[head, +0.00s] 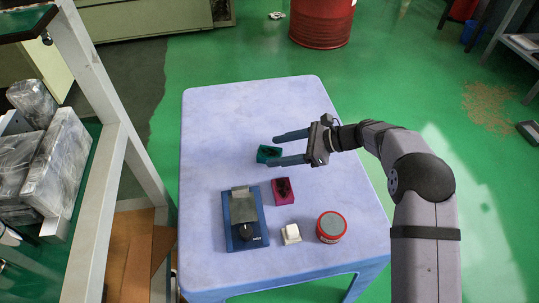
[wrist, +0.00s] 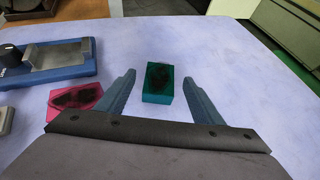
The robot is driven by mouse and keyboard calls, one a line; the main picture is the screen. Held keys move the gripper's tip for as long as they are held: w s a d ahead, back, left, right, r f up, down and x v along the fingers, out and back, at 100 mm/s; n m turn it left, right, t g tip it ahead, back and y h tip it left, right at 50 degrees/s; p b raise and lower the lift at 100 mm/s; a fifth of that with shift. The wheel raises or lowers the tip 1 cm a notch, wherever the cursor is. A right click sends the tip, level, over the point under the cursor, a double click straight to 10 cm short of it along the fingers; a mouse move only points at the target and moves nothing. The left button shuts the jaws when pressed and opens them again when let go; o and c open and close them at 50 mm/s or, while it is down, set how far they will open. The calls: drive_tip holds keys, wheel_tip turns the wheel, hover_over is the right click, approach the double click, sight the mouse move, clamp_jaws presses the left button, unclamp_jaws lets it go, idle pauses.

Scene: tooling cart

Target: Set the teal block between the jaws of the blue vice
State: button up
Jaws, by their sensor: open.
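The teal block (head: 267,154) lies on the table, with a dark patch on its top. In the wrist view the teal block (wrist: 157,84) shows ahead, between the lines of the two fingers. My gripper (head: 275,150) is open and empty, its fingers reaching left on either side of the block's near end in the head view; its fingers also show in the wrist view (wrist: 163,88). I cannot tell its height above the table. The blue vice (head: 245,218) stands at the table's front left, with grey metal jaws and a dark knob. It shows partly in the wrist view (wrist: 48,62).
A magenta block (head: 283,191) with a dark patch lies between the vice and my gripper. A white block (head: 291,234) and a red round tin (head: 331,227) stand right of the vice. The back of the pale table (head: 250,105) is clear.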

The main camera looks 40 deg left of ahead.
sight(269, 152)
drive_tip(key=shift+x, duration=1.85)
drive_tip(key=shift+r, duration=0.15)
drive_tip(key=c, duration=1.5)
